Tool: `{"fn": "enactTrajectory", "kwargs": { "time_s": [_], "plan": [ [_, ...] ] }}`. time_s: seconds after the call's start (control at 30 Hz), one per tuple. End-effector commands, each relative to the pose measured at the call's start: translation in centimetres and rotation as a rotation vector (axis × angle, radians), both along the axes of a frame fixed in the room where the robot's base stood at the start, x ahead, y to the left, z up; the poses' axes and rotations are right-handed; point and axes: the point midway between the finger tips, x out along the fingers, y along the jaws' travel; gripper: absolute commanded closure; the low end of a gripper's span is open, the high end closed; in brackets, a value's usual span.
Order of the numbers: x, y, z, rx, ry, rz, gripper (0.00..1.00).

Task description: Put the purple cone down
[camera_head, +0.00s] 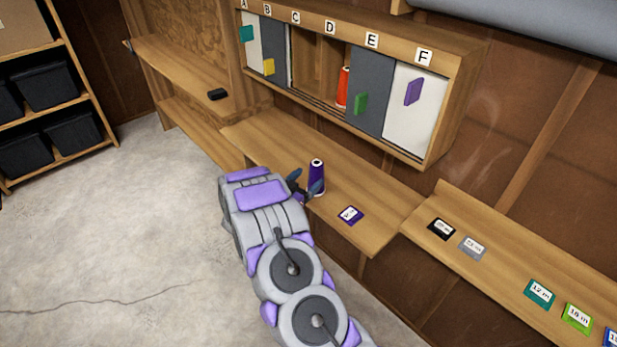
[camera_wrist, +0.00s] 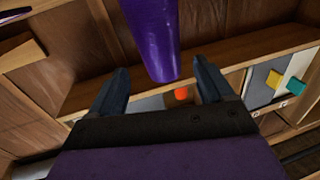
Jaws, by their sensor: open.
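The purple cone (camera_head: 317,172) appears upright on the wooden bench (camera_head: 270,135) under the cabinet. Its top is pale with a dark centre. Its lower part is partly hidden by a finger. My gripper (camera_head: 305,186) is open at the cone, with its dark fingers spread low beside it. In the wrist view, which looks upside down, the cone (camera_wrist: 153,35) shows between and beyond the two fingers of my gripper (camera_wrist: 162,78), with visible gaps at both sides.
A purple-edged label card (camera_head: 350,215) lies on the bench right of the cone. The cabinet above has lettered compartments; an orange-red cone (camera_head: 343,88) stands in an open one. More cards lie on the right-hand bench (camera_head: 508,262). A small black object (camera_head: 217,94) lies on the left bench.

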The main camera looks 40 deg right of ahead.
Motion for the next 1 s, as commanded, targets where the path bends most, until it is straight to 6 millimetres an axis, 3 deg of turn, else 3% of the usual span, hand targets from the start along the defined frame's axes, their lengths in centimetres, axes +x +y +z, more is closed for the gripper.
{"fn": "enactTrajectory", "kwargs": {
  "time_s": [0.4, 0.6, 0.83, 1.0],
  "plan": [
    [-2.0, 7.8, 0.0, -0.003, 0.002, 0.003, 0.2],
    [-2.5, 9.2, -0.1, -0.002, 0.001, 0.0, 0.2],
    [-2.5, 9.4, -0.2, 0.009, -0.002, 0.003, 0.2],
    [0.2, 11.3, 0.2, 0.143, -0.027, 0.094, 0.2]
  ]
}}
